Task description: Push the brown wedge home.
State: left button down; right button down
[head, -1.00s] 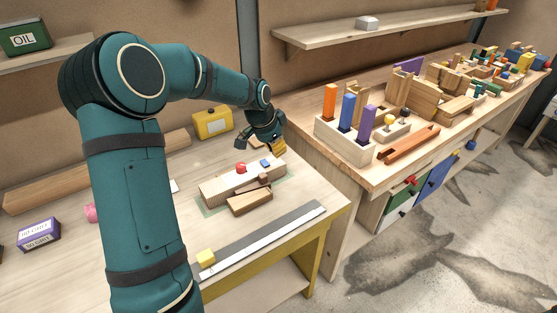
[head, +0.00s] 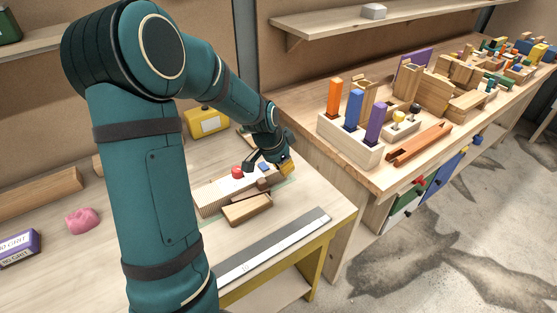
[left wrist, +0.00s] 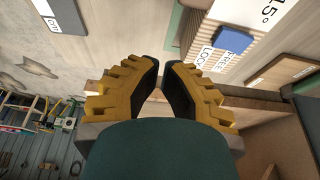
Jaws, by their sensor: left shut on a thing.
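The brown wedge (head: 262,186) lies against the near side of a pale wooden block (head: 212,201); how deep it sits is unclear. The block carries a red knob (head: 237,171) and a blue piece (head: 263,167). The blue piece (left wrist: 233,40) also shows in the left wrist view, beside "LOCK" lettering. My left gripper (head: 271,169) is low over the block's right end, close to the wedge. In the left wrist view its black fingertips (left wrist: 162,68) are close together; what they grip I cannot make out. My right gripper is out of view.
A loose wooden block (head: 246,210) lies in front of the wedge. A ruler (head: 275,245) runs along the bench's front edge. A yellow box (head: 206,122) stands behind. The right-hand bench holds upright coloured pegs in a wooden stand (head: 350,146).

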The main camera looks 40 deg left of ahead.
aim_at(251, 194)
pick_arm(q)
jog(key=x, duration=0.3)
jog(key=shift+f, duration=0.15)
jog(key=shift+s+a+f+b, duration=0.1)
jog(key=shift+s+f+b, duration=0.15)
jog(key=shift+b, duration=0.1)
jog(key=shift+s+a+r, duration=0.1)
jog(key=shift+s+a, duration=0.1)
jog(key=shift+s, duration=0.6)
jog(key=shift+s+a, duration=0.25)
jog(key=shift+s, duration=0.55)
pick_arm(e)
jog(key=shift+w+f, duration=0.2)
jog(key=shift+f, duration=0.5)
